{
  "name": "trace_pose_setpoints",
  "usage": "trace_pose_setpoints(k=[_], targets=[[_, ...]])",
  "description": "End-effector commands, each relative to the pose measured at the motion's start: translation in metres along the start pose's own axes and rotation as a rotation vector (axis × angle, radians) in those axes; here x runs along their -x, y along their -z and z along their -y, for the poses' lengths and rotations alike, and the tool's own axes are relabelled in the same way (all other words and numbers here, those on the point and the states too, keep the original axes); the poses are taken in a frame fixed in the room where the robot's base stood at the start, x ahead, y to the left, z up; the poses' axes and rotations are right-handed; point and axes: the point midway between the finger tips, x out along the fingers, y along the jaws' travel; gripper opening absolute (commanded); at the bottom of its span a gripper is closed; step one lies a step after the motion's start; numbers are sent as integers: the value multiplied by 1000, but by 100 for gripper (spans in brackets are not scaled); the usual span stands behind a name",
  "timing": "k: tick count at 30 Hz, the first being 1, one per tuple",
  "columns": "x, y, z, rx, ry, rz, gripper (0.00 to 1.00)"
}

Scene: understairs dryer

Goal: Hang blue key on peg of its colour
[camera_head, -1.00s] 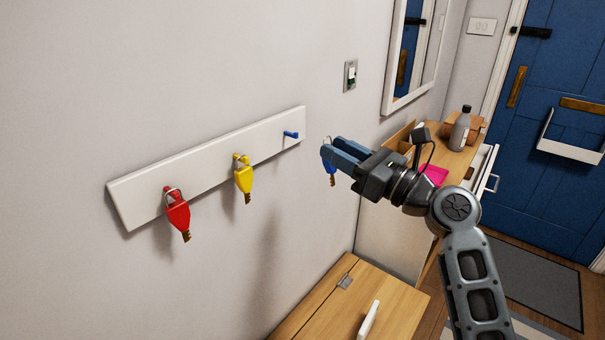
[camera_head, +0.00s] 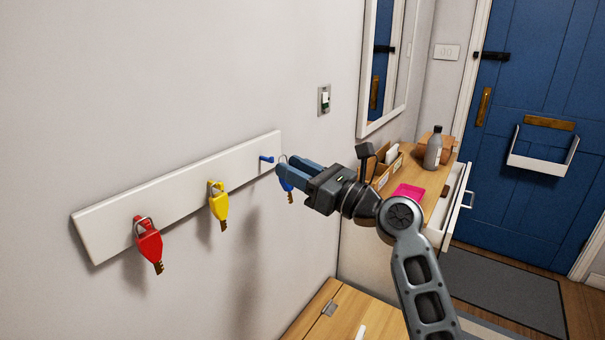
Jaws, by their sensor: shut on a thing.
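The blue key (camera_head: 287,185) has a metal ring at its top and hangs in my gripper (camera_head: 284,173), which is shut on it. The fingers hide part of its head. The blue peg (camera_head: 266,158) is bare and sticks out near the right end of the white rack (camera_head: 180,188) on the wall. The key and its ring are just right of the peg in the picture. I cannot tell whether the ring touches the peg. The red key (camera_head: 149,245) and the yellow key (camera_head: 218,205) hang on the rack's other pegs.
A wooden cabinet top (camera_head: 335,318) lies below the rack. To the right, a wooden console holds a grey bottle (camera_head: 433,152), a pink item (camera_head: 408,191) and an organiser. A mirror (camera_head: 384,65) and a switch (camera_head: 323,99) are on the wall.

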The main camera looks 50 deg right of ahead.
Motion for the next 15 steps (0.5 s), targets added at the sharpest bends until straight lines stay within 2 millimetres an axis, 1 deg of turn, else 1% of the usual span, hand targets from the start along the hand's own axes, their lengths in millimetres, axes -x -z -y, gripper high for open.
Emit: trace_pose_setpoints(k=[15], targets=[[-27,8,0,1,-1,1,4]])
